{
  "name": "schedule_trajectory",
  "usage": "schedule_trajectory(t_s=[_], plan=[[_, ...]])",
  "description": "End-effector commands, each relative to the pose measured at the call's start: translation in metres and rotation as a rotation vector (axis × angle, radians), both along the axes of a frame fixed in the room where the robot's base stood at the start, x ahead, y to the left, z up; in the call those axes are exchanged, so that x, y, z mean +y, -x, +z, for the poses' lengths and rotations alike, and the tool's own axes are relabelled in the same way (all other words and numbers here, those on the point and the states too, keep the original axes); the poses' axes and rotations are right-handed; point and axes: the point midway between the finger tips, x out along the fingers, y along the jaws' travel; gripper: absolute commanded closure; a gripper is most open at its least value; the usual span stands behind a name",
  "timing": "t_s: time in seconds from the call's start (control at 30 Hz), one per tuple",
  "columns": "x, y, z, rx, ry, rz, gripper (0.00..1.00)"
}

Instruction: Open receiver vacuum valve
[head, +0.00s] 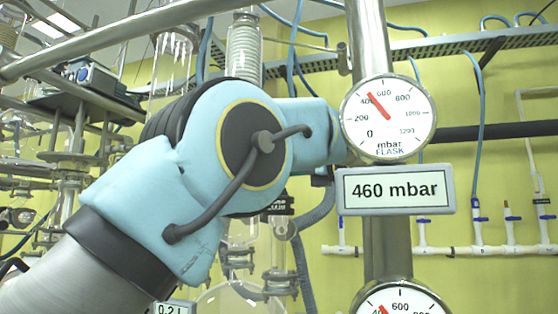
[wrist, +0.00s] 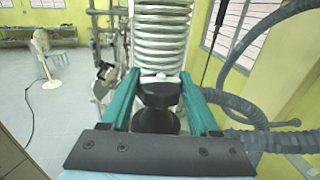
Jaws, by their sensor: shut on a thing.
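In the wrist view my gripper (wrist: 160,84) has its two green fingers on either side of a black knob-like handle (wrist: 159,96), shut on it. The handle appears to be that of the valve, just below a white flange under a ribbed glass column (wrist: 163,38). Whether it is turned cannot be told. In the head view my blue-covered arm reaches to the right, and my gripper is hidden behind the post and gauge. The round flask gauge (head: 388,118) points between 400 and 600, and the display (head: 395,190) below it reads 460 mbar.
A steel post (head: 385,230) stands close in front, with a second gauge (head: 400,300) partly cut off below. Grey corrugated hoses (wrist: 250,110) curve close by on the right of the wrist view. A white fan (wrist: 44,58) stands on open floor at left.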

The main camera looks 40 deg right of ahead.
Motion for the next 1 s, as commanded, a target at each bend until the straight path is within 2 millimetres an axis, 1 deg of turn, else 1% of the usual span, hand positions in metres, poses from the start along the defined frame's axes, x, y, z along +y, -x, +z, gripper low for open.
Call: schedule_trajectory(t_s=[0.2,0.7,0.73,0.97,1.0], plan=[[-0.0004,-0.0001,-0.0002,0.000,0.000,0.058,0.94],[0.0002,-0.0005,-0.0009,0.001,-0.001,0.072,0.94],[0.0002,-0.0005,-0.0009,0.001,-0.001,0.072,0.35],[0.0001,-0.0005,-0.0005,0.001,0.000,0.071,0.09],[0.0002,-0.0005,-0.0004,0.001,0.000,0.071,0.08]])
